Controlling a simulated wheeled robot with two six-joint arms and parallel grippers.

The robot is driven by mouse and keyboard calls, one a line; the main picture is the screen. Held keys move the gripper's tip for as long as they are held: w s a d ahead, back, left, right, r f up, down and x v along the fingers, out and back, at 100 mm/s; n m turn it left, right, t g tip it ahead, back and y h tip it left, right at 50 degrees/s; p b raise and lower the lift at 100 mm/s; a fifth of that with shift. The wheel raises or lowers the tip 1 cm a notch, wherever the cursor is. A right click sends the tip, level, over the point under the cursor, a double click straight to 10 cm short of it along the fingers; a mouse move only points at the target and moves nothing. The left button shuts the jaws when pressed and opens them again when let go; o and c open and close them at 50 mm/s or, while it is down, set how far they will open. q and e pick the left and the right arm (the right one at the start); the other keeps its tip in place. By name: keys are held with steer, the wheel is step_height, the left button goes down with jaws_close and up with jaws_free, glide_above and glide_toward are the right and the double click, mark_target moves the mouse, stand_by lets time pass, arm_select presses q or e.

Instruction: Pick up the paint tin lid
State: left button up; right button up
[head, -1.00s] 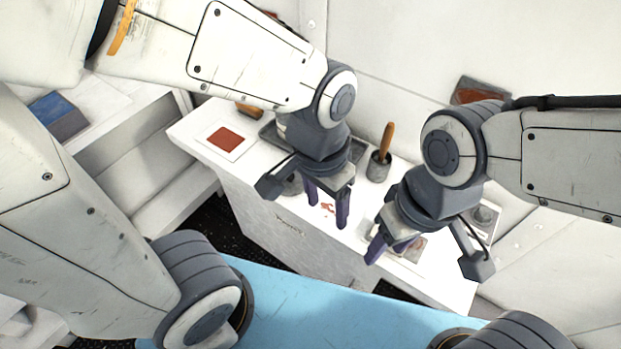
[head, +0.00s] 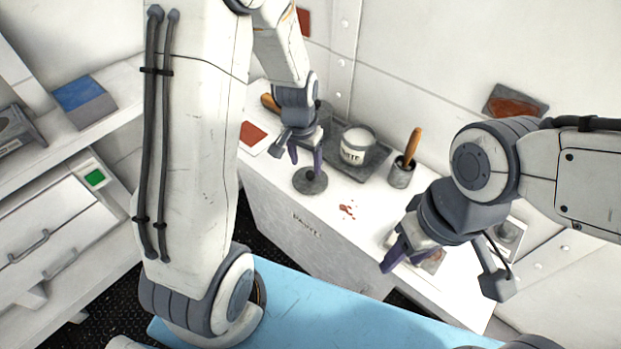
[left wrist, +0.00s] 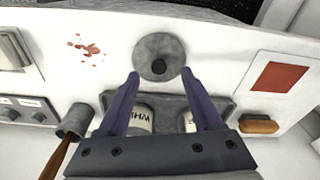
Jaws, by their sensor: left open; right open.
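The paint tin lid is a round grey disc (head: 311,181) with a small knob, lying flat on the white counter (head: 375,240). In the left wrist view the lid (left wrist: 150,68) lies just beyond my fingertips, with its dark knob lined up with the gap. My left gripper (head: 306,164) is open and empty, pointing down over the lid; its fingertips (left wrist: 160,74) are apart. Whether they touch the lid, I cannot tell. My right gripper (head: 404,261) is open over the counter's right part, with its fingers partly overlapping.
A white labelled paint tin (head: 357,146) stands in a dark tray (head: 366,168) behind the lid. A grey cup (head: 401,174) holds a wooden-handled brush. Red paint spots (head: 347,210) mark the counter, and a red swatch (head: 252,133) lies left. The counter's front middle is clear.

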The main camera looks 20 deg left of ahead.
mark_target(310, 174)
arm_select(q)
steer(key=shift+w+d+f+p, duration=0.1)
steer(key=shift+w+f+p, duration=0.15)
steer(key=shift+f, duration=0.6)
steer(key=shift+w+d+f+p, duration=0.1)
steer(key=shift+w+f+p, duration=0.2)
steer(key=shift+f, duration=0.55)
steer(key=shift+w+d+f+p, duration=0.1)
steer(key=shift+w+f+p, duration=0.15)
steer(key=shift+f, duration=0.6)
steer(key=shift+a, duration=0.1)
jaws_close()
